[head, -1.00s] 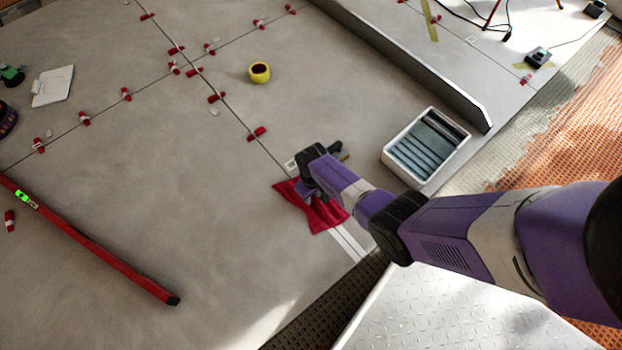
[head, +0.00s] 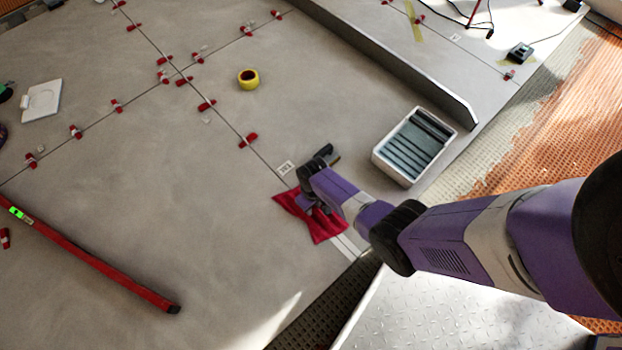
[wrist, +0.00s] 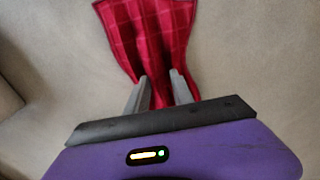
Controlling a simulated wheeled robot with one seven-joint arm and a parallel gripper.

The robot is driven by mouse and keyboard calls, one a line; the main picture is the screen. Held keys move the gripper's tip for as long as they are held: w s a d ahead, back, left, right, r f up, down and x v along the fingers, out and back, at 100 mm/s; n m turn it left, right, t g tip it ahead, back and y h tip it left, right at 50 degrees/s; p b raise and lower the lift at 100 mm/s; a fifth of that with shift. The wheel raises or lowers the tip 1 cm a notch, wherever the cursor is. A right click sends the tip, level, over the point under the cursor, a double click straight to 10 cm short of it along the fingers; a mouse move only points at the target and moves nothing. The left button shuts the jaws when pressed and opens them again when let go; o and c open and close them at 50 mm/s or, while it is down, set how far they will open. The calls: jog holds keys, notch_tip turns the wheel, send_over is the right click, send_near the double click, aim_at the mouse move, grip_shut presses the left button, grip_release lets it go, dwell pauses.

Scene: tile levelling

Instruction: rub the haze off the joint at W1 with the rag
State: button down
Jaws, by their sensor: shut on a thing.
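The red checked rag (head: 328,226) lies over the floor joint on the grey tiles. It also fills the top middle of the wrist view (wrist: 150,35). My gripper (wrist: 160,80) is shut on the rag's near part. In the head view my gripper (head: 306,203) is at the rag, its fingers partly hidden by my arm. A small white label (head: 286,168) sits on the tile by the joint, just above the rag; its lettering is too small to read surely. The joint (head: 265,160) runs as a dark line down to the rag. Pale lines (head: 347,244) show below it.
A white tray with grey slats (head: 380,160) stands right of my gripper. A long raised edge (head: 400,70) runs behind it. A red level (head: 100,265) lies at left. Tile between is clear.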

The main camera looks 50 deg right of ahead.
aim_at(321, 216)
jog(key=shift+s+a+p, duration=0.15)
jog(key=shift+s+p, duration=0.2)
jog(key=shift+s, duration=0.3)
jog(key=shift+s+a+p, duration=0.15)
jog(key=shift+s+p, duration=0.2)
jog(key=shift+s, duration=0.25)
jog(key=shift+s+a+r+p, duration=0.1)
jog(key=shift+s+a+p, duration=0.05)
jog(key=shift+s+p, duration=0.4)
jog(key=shift+s, duration=0.2)
jog(key=shift+s+a+f+p, duration=0.15)
jog(key=shift+s+p, duration=0.3)
jog(key=shift+s, duration=0.55)
jog(key=shift+s+a+f+p, duration=0.1)
jog(key=shift+s+a+p, duration=0.25)
jog(key=shift+s, duration=0.6)
jog(key=shift+s+a+r+p, duration=0.15)
jog(key=shift+s+p, duration=0.45)
jog(key=shift+s, duration=0.5)
